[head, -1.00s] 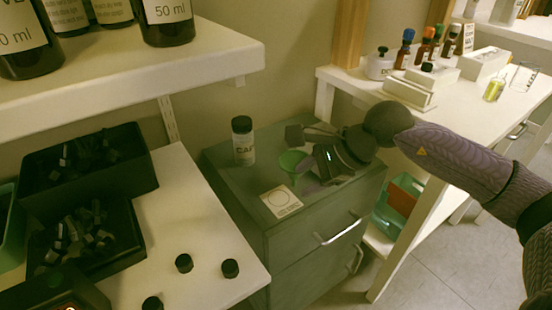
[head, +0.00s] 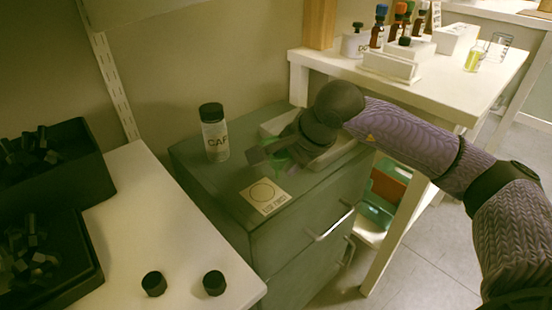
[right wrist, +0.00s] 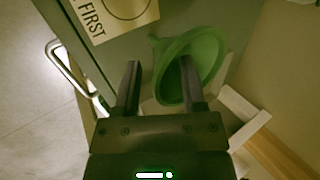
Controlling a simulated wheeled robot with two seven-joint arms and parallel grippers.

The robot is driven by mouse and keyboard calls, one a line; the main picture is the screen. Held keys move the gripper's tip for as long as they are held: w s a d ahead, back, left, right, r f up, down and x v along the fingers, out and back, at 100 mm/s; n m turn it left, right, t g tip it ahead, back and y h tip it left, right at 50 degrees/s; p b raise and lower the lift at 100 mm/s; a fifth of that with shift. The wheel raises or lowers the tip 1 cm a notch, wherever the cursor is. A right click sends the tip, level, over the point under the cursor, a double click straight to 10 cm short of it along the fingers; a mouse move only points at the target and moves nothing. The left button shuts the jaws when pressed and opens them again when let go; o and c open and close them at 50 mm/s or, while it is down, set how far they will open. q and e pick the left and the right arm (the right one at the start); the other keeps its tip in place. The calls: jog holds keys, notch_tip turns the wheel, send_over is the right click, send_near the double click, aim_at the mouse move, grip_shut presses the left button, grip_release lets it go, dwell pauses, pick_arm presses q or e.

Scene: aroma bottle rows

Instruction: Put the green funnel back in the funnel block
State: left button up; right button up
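The green funnel (head: 280,151) is on the grey cabinet top, mostly hidden behind my right gripper (head: 262,151) in the head view. In the right wrist view, the funnel (right wrist: 206,52) shows its wide mouth, tilted. The right gripper (right wrist: 160,80) is open there, with a wide gap between its fingers. Its right finger overlaps the funnel's mouth and its left finger is outside the rim; I cannot tell whether either touches. A pale block (head: 335,150), perhaps the funnel block, lies behind the gripper, partly hidden. My left gripper is out of view.
A capped clear bottle marked CAF (head: 215,135) stands at the cabinet's back left. A printed card with a circle (head: 265,196) lies in front of the funnel. Black caps (head: 214,283) sit on the white left table. A white table (head: 455,85) with bottles stands behind right.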

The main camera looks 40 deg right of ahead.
grip_shut()
